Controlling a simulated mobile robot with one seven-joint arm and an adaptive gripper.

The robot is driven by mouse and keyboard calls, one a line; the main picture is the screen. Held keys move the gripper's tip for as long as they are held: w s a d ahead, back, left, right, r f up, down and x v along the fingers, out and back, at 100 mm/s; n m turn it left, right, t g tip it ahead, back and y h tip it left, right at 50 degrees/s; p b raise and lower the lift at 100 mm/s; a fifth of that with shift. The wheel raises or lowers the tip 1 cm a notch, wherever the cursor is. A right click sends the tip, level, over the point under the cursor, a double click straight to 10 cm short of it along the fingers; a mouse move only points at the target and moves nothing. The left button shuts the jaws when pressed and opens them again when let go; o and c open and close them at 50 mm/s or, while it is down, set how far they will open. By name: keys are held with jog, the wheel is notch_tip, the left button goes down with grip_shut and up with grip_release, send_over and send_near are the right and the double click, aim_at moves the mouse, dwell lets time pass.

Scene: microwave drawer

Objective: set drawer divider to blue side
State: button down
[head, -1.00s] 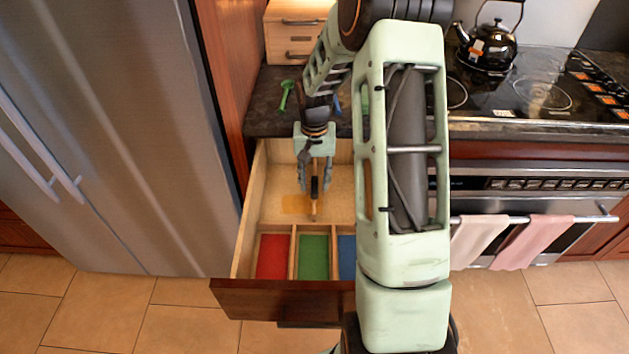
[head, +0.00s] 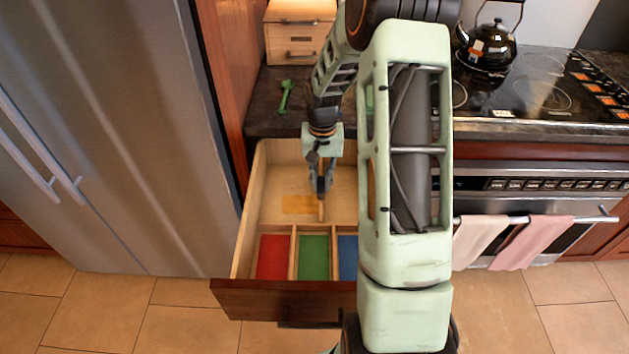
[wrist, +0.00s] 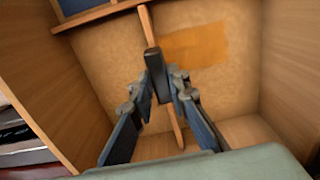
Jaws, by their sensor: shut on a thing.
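The open wooden drawer (head: 246,235) has red (head: 272,257), green (head: 314,257) and blue (head: 348,257) compartments at its front. A thin wooden divider strip (head: 321,211) stands in the bare rear section, to the right of an orange patch (head: 299,204) on the floor. My gripper (head: 321,191) points down into the drawer, shut on this divider. In the wrist view the fingertips (wrist: 157,75) close around the divider (wrist: 146,25), with the orange patch (wrist: 195,46) beside it. A corner of blue floor (wrist: 72,5) shows beyond the cross wall. My arm hides the drawer's right side.
A green utensil (head: 285,96) and a small wooden drawer box (head: 297,40) sit on the counter behind. A black kettle (head: 491,45) stands on the stove at right. Towels (head: 468,242) hang on the oven rail. A fridge (head: 110,130) stands at left.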

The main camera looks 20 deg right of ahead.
jog(key=s+d, duration=0.1)
jog(key=d, duration=0.1)
jog(key=s+d, duration=0.1)
jog(key=d, duration=0.2)
jog(key=s+d, duration=0.1)
jog(key=d, duration=0.2)
jog(key=shift+s, duration=0.2)
jog(key=c, duration=1.8)
grip_release()
jog(key=shift+d, duration=0.1)
jog(key=shift+c, duration=0.2)
notch_tip(320, 180, up, 12)
